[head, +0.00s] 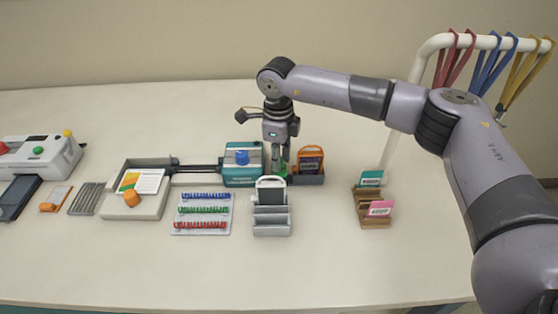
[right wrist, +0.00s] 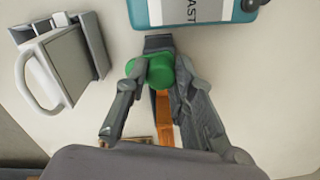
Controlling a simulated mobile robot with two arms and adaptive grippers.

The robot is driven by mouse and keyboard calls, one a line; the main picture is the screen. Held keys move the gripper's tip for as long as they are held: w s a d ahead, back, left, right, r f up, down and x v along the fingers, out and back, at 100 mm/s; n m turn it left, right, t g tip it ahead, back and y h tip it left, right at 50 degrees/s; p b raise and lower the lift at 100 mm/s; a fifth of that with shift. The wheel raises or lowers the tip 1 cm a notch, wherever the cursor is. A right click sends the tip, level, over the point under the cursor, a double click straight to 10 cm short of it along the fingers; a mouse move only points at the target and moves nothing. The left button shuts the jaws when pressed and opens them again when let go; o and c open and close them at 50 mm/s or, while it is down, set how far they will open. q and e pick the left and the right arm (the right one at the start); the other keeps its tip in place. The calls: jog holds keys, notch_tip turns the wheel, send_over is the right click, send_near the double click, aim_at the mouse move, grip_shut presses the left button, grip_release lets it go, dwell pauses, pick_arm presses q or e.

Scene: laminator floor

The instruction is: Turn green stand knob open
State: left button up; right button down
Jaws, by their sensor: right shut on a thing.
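The green knob (right wrist: 157,71) sits between the two fingers of my right gripper (right wrist: 161,68) in the right wrist view, with a finger against each side. In the head view my right gripper (head: 280,150) points straight down, and only a little of the green knob (head: 279,168) shows beneath it. The knob is at the left end of a dark grey stand (head: 309,181) that holds an orange-framed dark card. The knob's turn angle cannot be told. My left gripper is not in view.
A teal machine with a blue knob (head: 242,157) stands close at the left. A grey stand with a white-handled frame (head: 271,221) is just in front. A wooden card holder (head: 375,221) stands to the right. Racked straps (head: 487,65) hang at the back right. The front table is clear.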

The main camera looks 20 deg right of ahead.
jog(key=shift+w+m, duration=0.1)
jog(key=shift+m, duration=0.7)
jog(key=shift+r, duration=0.1)
jog(key=c, duration=1.3)
grip_release()
jog(key=shift+b, duration=0.3)
jog(key=shift+c, duration=0.2)
notch_tip(320, 180, up, 12)
jog(key=shift+a, duration=0.15)
